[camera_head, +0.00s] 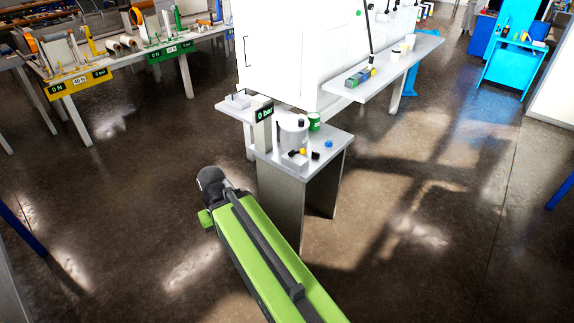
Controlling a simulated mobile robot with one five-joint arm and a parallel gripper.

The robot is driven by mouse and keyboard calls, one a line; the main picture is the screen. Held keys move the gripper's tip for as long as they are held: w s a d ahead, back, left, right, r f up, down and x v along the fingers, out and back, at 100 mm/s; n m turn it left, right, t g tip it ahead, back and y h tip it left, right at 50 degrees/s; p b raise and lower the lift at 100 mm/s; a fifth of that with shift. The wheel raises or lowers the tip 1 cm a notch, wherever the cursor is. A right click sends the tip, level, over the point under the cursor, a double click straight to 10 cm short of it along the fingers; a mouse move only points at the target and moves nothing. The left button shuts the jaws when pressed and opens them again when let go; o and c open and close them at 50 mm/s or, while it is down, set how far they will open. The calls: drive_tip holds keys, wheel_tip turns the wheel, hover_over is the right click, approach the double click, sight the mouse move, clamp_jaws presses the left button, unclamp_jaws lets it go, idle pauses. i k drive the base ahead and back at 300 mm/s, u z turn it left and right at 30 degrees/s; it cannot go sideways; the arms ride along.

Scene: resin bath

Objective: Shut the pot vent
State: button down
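A pale grey cylindrical pot (293,132) stands on a small grey stand (335,139) near the middle of the head view. Beside it rises a post with a display (263,113) reading "0 bar". At the pot's front is a small block with a yellow knob (303,151) and a dark knob (315,156). A blue knob (328,143) sits to the right. Which part is the vent, and whether it is open, I cannot tell. My green arm reaches up from the bottom, its dark joint left of and nearer than the stand. My gripper does not show.
A green can (314,121) stands behind the pot. A large white cabinet (295,50) with a grey shelf (410,60) is behind. A workbench (75,84) with force displays is at upper left, a blue bench (515,62) at upper right. The floor around the stand is clear.

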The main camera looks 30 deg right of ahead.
sight(303, 151)
drive_tip(key=u, duration=0.05)
drive_tip(key=i, duration=1.6)
drive_tip(key=u, duration=0.1)
drive_tip(key=k, duration=0.8)
drive_tip(key=z, duration=0.2)
drive_tip(key=i, duration=0.8)
